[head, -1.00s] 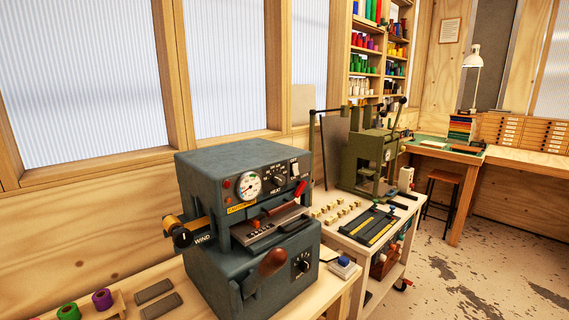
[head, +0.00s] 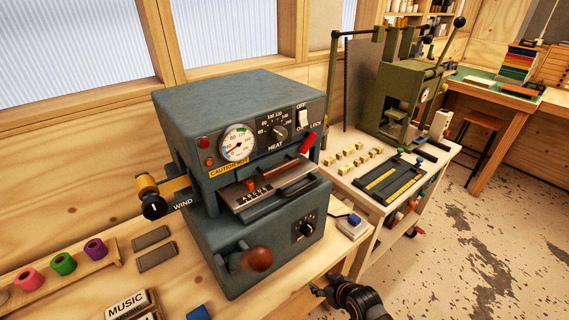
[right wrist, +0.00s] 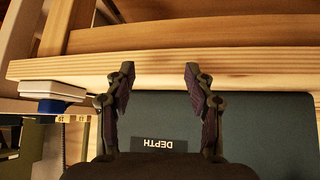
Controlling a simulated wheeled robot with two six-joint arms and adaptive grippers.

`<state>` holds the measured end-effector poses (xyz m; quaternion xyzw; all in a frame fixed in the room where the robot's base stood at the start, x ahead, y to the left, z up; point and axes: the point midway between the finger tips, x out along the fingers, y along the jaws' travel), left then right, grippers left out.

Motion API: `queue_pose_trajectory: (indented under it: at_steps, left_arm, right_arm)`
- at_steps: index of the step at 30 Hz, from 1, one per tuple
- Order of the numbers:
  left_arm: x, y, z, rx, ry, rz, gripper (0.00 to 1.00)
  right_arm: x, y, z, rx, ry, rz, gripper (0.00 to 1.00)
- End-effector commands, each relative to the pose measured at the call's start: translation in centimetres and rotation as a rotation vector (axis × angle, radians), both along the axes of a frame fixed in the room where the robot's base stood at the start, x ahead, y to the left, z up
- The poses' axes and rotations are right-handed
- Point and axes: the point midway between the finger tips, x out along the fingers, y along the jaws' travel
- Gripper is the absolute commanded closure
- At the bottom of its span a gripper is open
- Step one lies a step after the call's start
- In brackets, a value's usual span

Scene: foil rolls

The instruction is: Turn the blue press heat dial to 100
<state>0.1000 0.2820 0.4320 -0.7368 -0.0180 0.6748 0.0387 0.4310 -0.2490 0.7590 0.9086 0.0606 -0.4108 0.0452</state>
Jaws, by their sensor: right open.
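The blue-grey press (head: 235,98) stands on the wooden bench. Its heat dial (head: 278,132) is a small black knob on the upper front panel, above the word HEAT, with numbers around it. The knob's exact setting is too small to read. My right gripper (head: 322,287) is low at the bottom of the head view, right of the press and well below the dial, touching nothing visible. In the right wrist view my right gripper (right wrist: 159,82) is open and empty, its fingers in front of the bench edge. My left gripper is not in view.
A brown-knobbed handle (head: 257,259) sticks out lower down. A blue-topped box (head: 353,220) sits right of the press. A green press (head: 395,92) stands behind. Floor space is free at right.

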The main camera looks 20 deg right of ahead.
Motion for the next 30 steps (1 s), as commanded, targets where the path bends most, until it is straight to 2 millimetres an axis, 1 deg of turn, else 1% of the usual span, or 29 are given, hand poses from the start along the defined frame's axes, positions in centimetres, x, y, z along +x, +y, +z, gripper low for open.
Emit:
queue_pose_trajectory:
  at_steps: [1,2,3,5,6,9,11,12,13,15,18,22,25,30]
  left_arm:
    - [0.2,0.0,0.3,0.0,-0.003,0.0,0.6]
    - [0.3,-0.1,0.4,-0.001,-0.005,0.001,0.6]
    - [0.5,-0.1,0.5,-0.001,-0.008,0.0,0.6]
    - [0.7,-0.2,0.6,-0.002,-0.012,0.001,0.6]
    - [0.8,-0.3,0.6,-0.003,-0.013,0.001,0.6]
    - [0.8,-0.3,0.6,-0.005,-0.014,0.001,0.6]
    - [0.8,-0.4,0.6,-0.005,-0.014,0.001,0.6]
    - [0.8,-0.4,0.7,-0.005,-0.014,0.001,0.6]
    - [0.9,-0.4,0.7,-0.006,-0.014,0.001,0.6]
    - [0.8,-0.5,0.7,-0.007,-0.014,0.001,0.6]
    - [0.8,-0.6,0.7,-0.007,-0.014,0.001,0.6]
    - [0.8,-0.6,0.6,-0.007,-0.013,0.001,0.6]
    - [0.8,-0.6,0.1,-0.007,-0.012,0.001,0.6]
    - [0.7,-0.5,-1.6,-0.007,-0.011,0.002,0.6]
  right_arm:
    - [1.2,1.0,4.2,0.011,-0.071,0.035,0.46]
    - [2.0,1.8,7.0,0.023,-0.129,0.062,0.46]
    - [3.2,2.8,10.9,0.043,-0.225,0.101,0.46]
    - [5.0,4.3,16.6,0.086,-0.394,0.158,0.46]
    - [5.9,5.1,20.4,0.118,-0.517,0.19,0.46]
    - [7.0,6.0,28.2,0.194,-0.783,0.227,0.46]
    - [7.1,6.0,31.9,0.233,-0.909,0.231,0.46]
    - [7.1,5.8,34.0,0.257,-0.982,0.227,0.46]
    - [6.9,5.7,35.4,0.273,-1.029,0.224,0.46]
    - [6.6,5.3,37.9,0.305,-1.118,0.213,0.46]
    - [6.3,4.8,39.8,0.328,-1.188,0.198,0.46]
    - [6.3,4.7,40.3,0.337,-1.205,0.192,0.46]
    - [6.8,4.8,40.3,0.337,-1.206,0.189,0.46]
    - [8.9,5.6,41.1,0.341,-1.212,0.189,0.46]
